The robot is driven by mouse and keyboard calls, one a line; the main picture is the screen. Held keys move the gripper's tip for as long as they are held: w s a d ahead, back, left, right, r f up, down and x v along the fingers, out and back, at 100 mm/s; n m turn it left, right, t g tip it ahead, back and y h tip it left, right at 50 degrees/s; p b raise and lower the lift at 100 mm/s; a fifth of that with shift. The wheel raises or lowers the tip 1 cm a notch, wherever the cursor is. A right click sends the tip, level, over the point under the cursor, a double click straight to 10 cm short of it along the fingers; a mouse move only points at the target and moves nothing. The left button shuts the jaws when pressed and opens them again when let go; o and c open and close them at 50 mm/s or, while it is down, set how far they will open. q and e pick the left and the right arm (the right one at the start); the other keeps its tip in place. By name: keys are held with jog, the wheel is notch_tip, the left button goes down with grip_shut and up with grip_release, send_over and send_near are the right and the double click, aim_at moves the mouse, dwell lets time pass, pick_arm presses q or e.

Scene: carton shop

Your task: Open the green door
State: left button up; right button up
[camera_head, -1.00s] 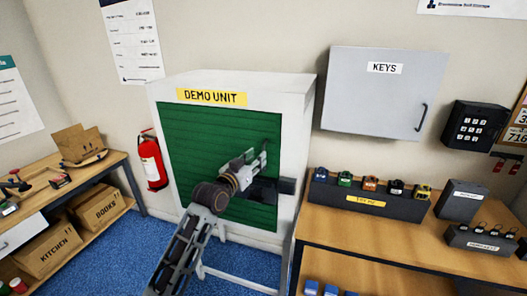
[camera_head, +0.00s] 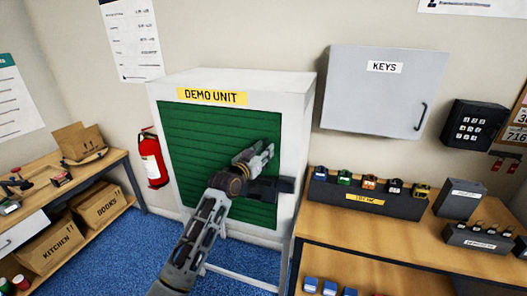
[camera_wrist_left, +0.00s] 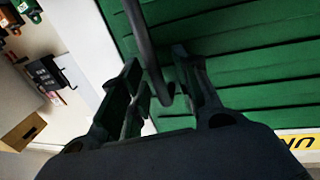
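The green door (camera_head: 205,135) is a ribbed panel in the white DEMO UNIT cabinet (camera_head: 300,130), and it sits closed in its frame. My left gripper (camera_head: 268,150) is in front of the door's right part. In the left wrist view the green door (camera_wrist_left: 245,60) fills the right side. There a dark bar handle (camera_wrist_left: 143,40) runs down between the two fingers of my left gripper (camera_wrist_left: 158,70). The fingers are apart, one on each side of the bar; I cannot tell whether either touches it. In the head view the gripper hides the handle. My right gripper is not in view.
A dark latch block (camera_head: 270,188) sits at the door's right edge, below the gripper. A workbench (camera_head: 330,228) with a rack of padlocks (camera_head: 365,198) stands at the right. A grey KEYS cabinet (camera_head: 385,95) hangs above it. A red fire extinguisher (camera_head: 152,160) is left of the unit.

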pick_arm(q)
grip_shut()
jog(key=shift+s, duration=0.1)
dwell(0.5)
